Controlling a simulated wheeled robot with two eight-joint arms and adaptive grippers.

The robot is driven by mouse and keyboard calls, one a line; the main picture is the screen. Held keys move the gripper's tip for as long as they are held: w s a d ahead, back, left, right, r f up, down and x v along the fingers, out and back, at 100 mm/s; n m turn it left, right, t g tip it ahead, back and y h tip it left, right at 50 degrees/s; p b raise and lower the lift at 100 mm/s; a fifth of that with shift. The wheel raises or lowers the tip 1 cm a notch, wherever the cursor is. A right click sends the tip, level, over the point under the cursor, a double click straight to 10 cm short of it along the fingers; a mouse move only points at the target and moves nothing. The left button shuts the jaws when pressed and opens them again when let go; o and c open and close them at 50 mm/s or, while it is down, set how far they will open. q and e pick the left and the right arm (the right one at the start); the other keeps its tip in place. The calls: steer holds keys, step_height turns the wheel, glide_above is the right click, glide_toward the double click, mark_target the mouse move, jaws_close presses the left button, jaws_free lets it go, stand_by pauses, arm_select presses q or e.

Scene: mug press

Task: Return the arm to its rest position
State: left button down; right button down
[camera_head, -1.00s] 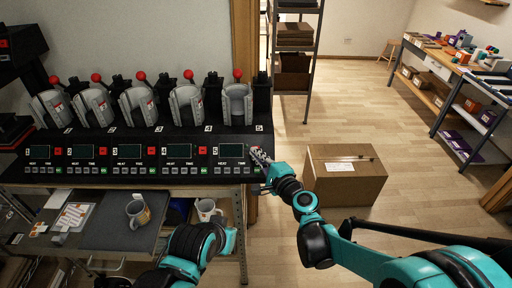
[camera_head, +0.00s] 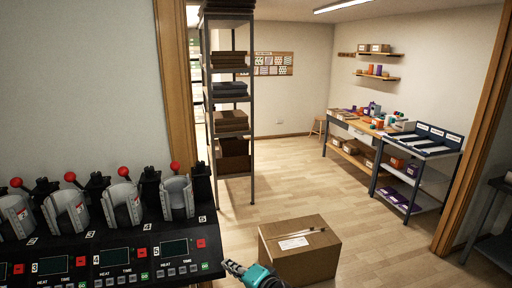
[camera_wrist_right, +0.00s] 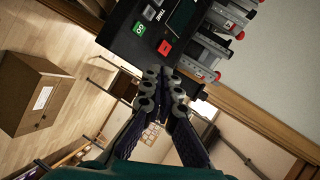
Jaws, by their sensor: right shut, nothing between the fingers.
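My right gripper (camera_head: 234,268) shows at the bottom of the head view, just right of the front right corner of the black mug press (camera_head: 150,235). In the right wrist view its dark fingers (camera_wrist_right: 161,88) are together with nothing between them. The press panel (camera_wrist_right: 150,25) with a green and a red button lies just beyond the fingertips there; I cannot tell the gap. Only the gripper and a bit of the teal wrist show in the head view; the rest of my right arm is hidden below the picture. My left gripper is not in view.
A cardboard box (camera_head: 300,250) sits on the floor right of my gripper. A tall shelf rack (camera_head: 230,110) stands behind it.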

steer(key=s+d+f+n+g+h+b, duration=0.1)
steer(key=s+d+f+n+h, duration=0.1)
steer(key=s+d, duration=0.4)
steer(key=s+d+f+n+g+h+b, duration=0.1)
steer(key=s+d+f+h, duration=0.3)
steer(key=d, duration=0.7)
steer(key=s+d+f+n+g+h+b, duration=0.1)
steer(key=s+d+f+n+h+b, duration=0.1)
steer(key=s+d+f, duration=0.5)
steer(key=shift+s+d+n+g+h, duration=0.4)
steer(key=shift+s+d+n+h, duration=0.2)
steer(key=shift+d+n+h, duration=0.25)
